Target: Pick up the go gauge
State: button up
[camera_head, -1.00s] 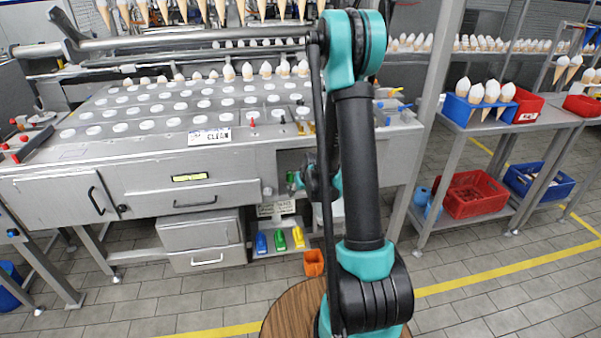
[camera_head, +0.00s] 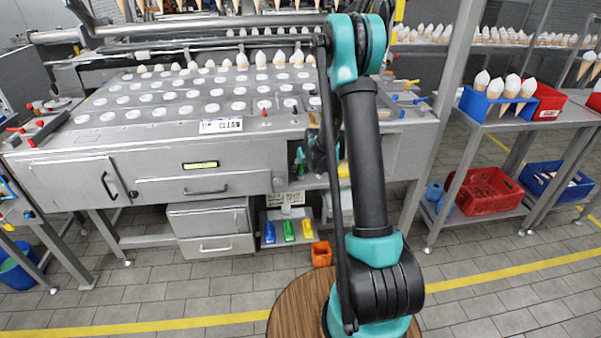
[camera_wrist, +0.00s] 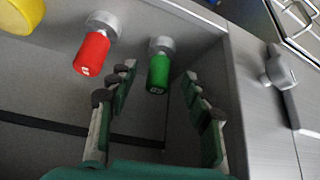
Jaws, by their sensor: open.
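In the wrist view, a green-handled gauge (camera_wrist: 158,72) with a grey metal end sits in a grey recess. A red-handled gauge (camera_wrist: 92,52) of similar shape sits to its left. Small lettering on both is too small to read, so which is the go gauge rests on colour only. My gripper (camera_wrist: 158,88) is open and empty. Its dark-tipped fingers spread to either side below the green gauge, which lies ahead of the gap, apparently untouched. In the head view my gripper is mostly hidden behind my arm, at an opening in the machine's front.
The recess wall (camera_wrist: 232,90) stands close right of my fingers. A yellow round object (camera_wrist: 18,14) is at the upper left, and a grey latch (camera_wrist: 280,75) lies outside the wall.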

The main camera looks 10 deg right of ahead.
aim_at(300, 167)
jog(key=shift+w+a+f, duration=0.15)
jog(key=shift+w+f, duration=0.5)
jog(key=shift+w, duration=0.05)
jog(key=shift+w+a+f, duration=0.1)
jog(key=shift+w+f, duration=0.5)
jog(key=shift+w, duration=0.1)
grip_shut()
